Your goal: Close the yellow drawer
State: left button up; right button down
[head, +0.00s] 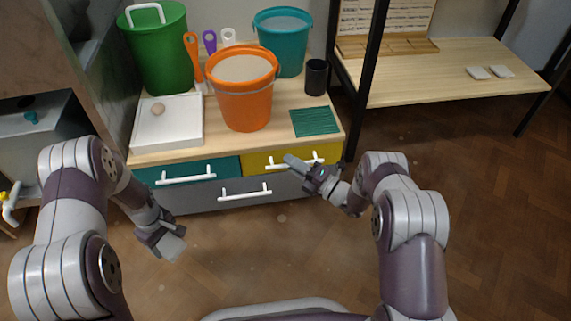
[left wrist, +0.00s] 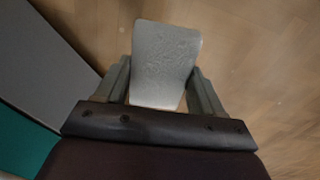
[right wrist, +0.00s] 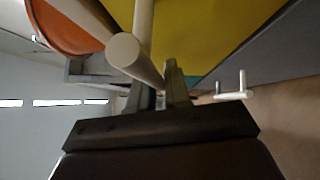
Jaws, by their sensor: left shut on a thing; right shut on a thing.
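The yellow drawer (head: 253,164) is at the upper right of the low cabinet. Its front looks about level with the teal drawer beside it, and no open gap shows. Its white bar handle (head: 272,165) also shows close up in the right wrist view (right wrist: 138,58), in front of the yellow face (right wrist: 205,30). My right gripper (head: 300,165) is at this handle, with its fingers closed around the bar. My left gripper (head: 165,240) is low, in front of the cabinet and away from the drawers. It is shut on a flat light grey block (left wrist: 165,60).
A teal drawer (head: 150,176) and a wide grey drawer (head: 200,197) share the cabinet front. On top stand an orange bucket (head: 243,100), a green bin (head: 160,55), a teal bucket (head: 283,45), a white tray (head: 185,130), a black cup (head: 316,78) and a green mat (head: 315,121). The floor in front is clear.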

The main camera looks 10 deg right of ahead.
jog(key=shift+w+r, duration=0.15)
jog(key=shift+w, duration=0.1)
pick_arm(q)
jog(key=shift+f, duration=0.1)
pick_arm(e)
jog(key=c, duration=1.2)
grip_release()
